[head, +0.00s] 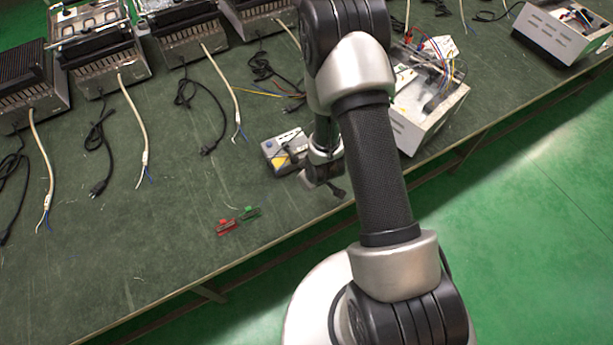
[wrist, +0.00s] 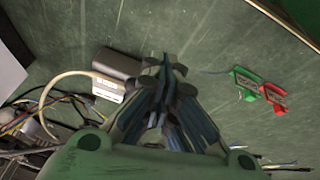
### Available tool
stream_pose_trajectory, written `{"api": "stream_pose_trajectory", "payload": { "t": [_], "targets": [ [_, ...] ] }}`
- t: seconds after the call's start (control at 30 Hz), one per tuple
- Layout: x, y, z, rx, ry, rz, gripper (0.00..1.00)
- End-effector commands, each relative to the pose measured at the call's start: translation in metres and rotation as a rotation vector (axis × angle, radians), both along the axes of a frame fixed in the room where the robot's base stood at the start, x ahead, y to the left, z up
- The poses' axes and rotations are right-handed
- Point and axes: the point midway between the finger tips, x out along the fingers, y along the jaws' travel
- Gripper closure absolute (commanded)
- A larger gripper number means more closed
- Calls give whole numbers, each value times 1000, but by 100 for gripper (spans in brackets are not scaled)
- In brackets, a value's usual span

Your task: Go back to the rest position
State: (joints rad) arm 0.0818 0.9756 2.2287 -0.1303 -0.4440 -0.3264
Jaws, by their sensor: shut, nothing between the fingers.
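My gripper (wrist: 165,75) is shut and empty in the wrist view, its fingertips together above the green table. In the head view, my arm reaches over the table edge and the gripper end (head: 338,190) is partly hidden by my own wrist. A grey box with blue and yellow parts (head: 277,152) stands just left of my wrist. It seems to be the grey-white box (wrist: 112,85) left of the fingers in the wrist view. A red clip (head: 228,227) and a green clip (head: 250,212) lie on the table, apart from the gripper; the wrist view shows the red one (wrist: 275,97) and the green one (wrist: 245,82).
Several metal heating units with loose cables line the table's back, one of them here (head: 105,65). An opened white housing with wires (head: 425,115) stands right of my arm. Another housing (head: 560,35) is at the far right. The table's front left (head: 130,240) is clear.

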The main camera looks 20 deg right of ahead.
Motion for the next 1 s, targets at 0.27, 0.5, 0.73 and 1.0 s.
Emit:
{"api": "stream_pose_trajectory", "payload": {
  "t": [0.27,0.5,0.73,1.0],
  "targets": [
    [0,0,0,0,1,-1,100],
    [5,-1,13,-1,-5,-6,100],
    [21,-4,104,-7,-20,-62,100],
    [-2,-2,230,5,-24,-151,100]
  ]
}}
